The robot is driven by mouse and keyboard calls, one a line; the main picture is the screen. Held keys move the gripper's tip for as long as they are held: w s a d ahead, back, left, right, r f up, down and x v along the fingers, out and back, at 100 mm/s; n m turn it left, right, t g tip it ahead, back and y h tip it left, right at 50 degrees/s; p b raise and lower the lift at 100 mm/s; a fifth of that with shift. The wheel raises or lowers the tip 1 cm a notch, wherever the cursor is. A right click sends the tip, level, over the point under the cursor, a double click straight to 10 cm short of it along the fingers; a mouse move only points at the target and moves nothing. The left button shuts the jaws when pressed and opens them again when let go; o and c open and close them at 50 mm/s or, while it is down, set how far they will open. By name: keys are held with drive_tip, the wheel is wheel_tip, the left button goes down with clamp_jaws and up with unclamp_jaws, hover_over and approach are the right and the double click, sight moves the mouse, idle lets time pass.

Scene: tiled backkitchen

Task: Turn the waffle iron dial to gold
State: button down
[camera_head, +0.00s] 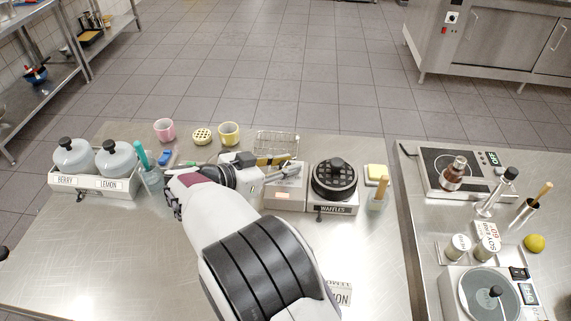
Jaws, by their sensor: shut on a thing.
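The waffle iron (350,197), with a round black gridded plate on a metal base, stands right of centre on the steel counter. Its front bears a WAFFLES label, and a small dark dial (319,215) shows at the front left. Its setting marks are too small to read. My arm reaches up from the bottom and bends right at the wrist. My gripper (286,166) appears at its end, left of the waffle iron's plate and apart from the dial. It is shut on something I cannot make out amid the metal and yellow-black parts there.
A metal box (287,198) stands just left of the waffle iron, with a wire rack (277,143) behind. Berry and lemon dispensers (117,159) stand left. The front-left counter is clear.

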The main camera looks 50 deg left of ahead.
drive_tip(key=shift+r, duration=0.15)
drive_tip(key=c, duration=1.8)
unclamp_jaws()
drive_tip(key=shift+s, duration=0.15)
drive_tip(key=shift+v, duration=5.9)
